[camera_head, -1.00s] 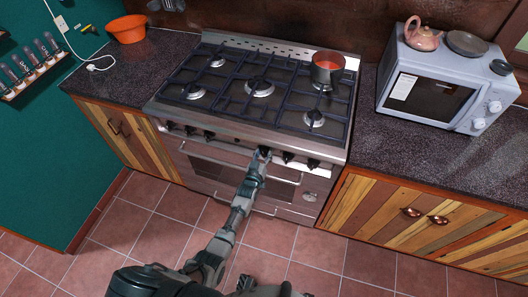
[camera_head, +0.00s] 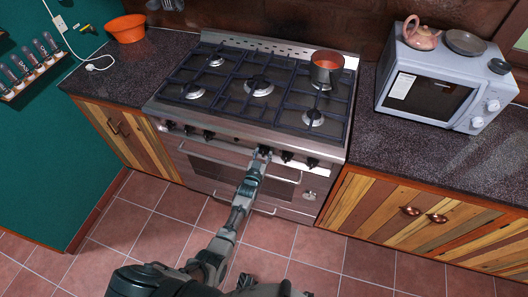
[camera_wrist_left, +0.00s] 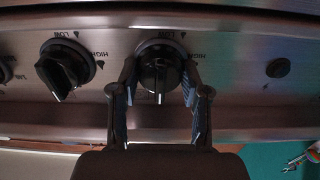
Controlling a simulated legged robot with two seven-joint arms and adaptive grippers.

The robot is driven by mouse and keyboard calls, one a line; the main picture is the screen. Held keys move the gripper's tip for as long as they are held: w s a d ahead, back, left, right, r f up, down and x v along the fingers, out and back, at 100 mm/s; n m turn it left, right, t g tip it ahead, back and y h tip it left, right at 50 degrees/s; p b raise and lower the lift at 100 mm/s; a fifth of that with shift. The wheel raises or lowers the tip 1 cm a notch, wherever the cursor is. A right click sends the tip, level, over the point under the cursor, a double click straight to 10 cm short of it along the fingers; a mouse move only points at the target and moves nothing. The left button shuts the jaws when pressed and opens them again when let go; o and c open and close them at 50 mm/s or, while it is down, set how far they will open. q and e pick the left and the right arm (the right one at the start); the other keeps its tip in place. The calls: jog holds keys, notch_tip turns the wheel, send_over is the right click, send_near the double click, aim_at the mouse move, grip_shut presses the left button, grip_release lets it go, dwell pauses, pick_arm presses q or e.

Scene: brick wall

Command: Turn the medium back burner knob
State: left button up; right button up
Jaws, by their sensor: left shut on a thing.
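The stove (camera_head: 253,115) stands against the back wall with a row of dark knobs on its steel front panel. My left gripper (camera_head: 264,156) is at a knob right of the panel's middle in the head view. In the left wrist view, its two fingers (camera_wrist_left: 158,92) are shut on the sides of this black knob (camera_wrist_left: 158,68). The knob's pale pointer line points down in that view, where the panel lettering is upside down. A neighbouring knob (camera_wrist_left: 65,70) with a tilted pointer is left of it there, clear of the fingers. My right gripper is not seen.
A pot with red contents (camera_head: 326,70) sits on the back right burner. An oven handle (camera_head: 225,162) runs below the knobs. A microwave (camera_head: 435,85) is on the right counter, an orange bowl (camera_head: 127,28) on the left. The tiled floor (camera_head: 160,220) in front is clear.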

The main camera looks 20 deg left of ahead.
pick_arm(q)
jog(key=o, duration=1.1)
jog(key=shift+f, duration=0.25)
jog(key=shift+r, duration=0.1)
jog(key=s, duration=1.2)
jog(key=shift+a, duration=0.2)
